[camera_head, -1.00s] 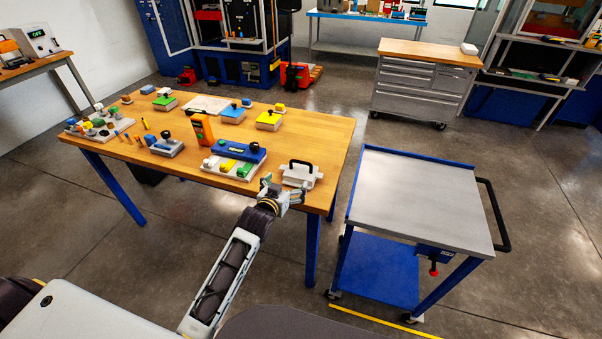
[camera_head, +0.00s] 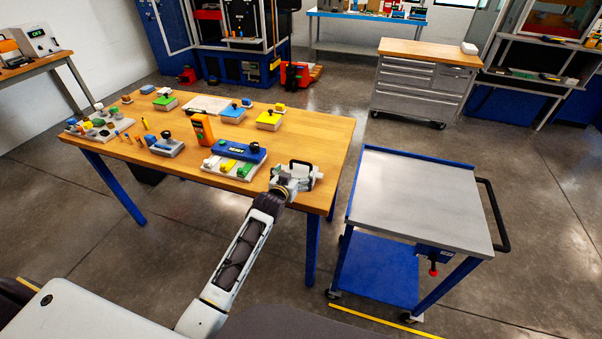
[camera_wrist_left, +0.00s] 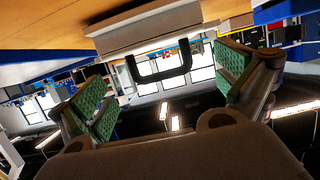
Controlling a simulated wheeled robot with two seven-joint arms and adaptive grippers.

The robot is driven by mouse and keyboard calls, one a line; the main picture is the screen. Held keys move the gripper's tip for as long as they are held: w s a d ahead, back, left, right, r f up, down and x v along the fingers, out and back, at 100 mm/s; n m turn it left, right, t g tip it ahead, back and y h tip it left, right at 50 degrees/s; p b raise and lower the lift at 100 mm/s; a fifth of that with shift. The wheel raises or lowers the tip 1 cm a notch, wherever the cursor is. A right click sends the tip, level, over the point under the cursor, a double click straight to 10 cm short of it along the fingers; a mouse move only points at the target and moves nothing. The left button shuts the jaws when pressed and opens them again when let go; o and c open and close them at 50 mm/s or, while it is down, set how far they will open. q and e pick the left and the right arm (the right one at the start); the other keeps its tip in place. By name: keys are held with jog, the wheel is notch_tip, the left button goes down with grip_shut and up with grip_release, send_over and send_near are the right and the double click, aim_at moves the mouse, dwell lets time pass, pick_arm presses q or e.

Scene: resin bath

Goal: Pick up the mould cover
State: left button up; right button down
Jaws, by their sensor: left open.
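The mould cover, a white block (camera_head: 316,175) with a black arched handle (camera_head: 300,163), sits at the front right of the wooden table. In the left wrist view, which is upside down, its pale body (camera_wrist_left: 145,28) and black handle (camera_wrist_left: 160,65) show between my fingers. My left gripper (camera_head: 293,180) is at the cover's near side and hides part of it in the head view. In the left wrist view the gripper (camera_wrist_left: 165,80) is open, its green finger pads wide apart on either side of the handle. I see no contact with the handle. My right gripper is out of view.
A blue box on a white block (camera_head: 238,152) stands just left of the cover. An orange device (camera_head: 202,130) and several coloured blocks lie further left on the table (camera_head: 310,128). A cart (camera_head: 415,200) with a bare grey top stands to the right.

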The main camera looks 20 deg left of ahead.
aim_at(300, 172)
pick_arm(q)
jog(key=shift+w, duration=0.2)
dwell(0.3)
jog(key=shift+w+d+p, duration=0.2)
jog(key=shift+w+p, duration=0.15)
jog(key=shift+w, duration=1.1)
jog(key=shift+x, duration=1.1)
jog(key=shift+s+f, duration=0.1)
jog(key=shift+f, duration=0.05)
jog(key=c, duration=1.6)
